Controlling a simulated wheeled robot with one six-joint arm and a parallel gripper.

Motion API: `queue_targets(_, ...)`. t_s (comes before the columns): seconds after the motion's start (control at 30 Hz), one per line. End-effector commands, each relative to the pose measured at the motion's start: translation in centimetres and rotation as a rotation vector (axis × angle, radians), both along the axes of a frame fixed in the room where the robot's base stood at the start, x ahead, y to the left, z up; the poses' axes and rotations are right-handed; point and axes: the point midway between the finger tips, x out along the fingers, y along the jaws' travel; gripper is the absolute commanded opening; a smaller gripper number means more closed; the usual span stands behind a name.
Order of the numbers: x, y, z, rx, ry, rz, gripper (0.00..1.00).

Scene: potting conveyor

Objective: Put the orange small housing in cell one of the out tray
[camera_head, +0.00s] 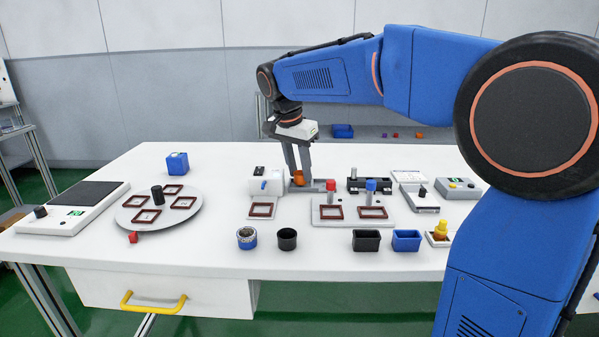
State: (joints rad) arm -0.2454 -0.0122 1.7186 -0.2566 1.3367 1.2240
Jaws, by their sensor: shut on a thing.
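The orange small housing (298,178) is between the fingertips of my gripper (297,172), near the middle of the white table. My gripper points down and is shut on the housing. The housing is at or just above a grey strip beside a white block-shaped device (266,183); I cannot tell whether it touches. The fingers hide part of the housing. No tray with marked cells can be made out for certain. A pale plate (326,219) with two brown square frames lies to the front right of the gripper.
A round turntable (128,215) with several brown frames is at left, a blue box (177,163) behind it. Blue (246,238) and black (287,239) cups, and black (366,240) and blue (406,240) bins, line the front. Red (331,186) and blue (371,186) topped posts stand right of my gripper.

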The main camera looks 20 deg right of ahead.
Motion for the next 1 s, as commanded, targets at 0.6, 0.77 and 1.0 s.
queue_targets(0.6,0.0,0.0,-1.3,-0.001,0.001,0.000,0.37)
queue_targets(0.77,0.0,0.0,-1.4,0.000,0.001,0.000,0.37)
queue_targets(1.0,-0.1,0.2,-0.2,0.000,0.002,0.001,0.37)
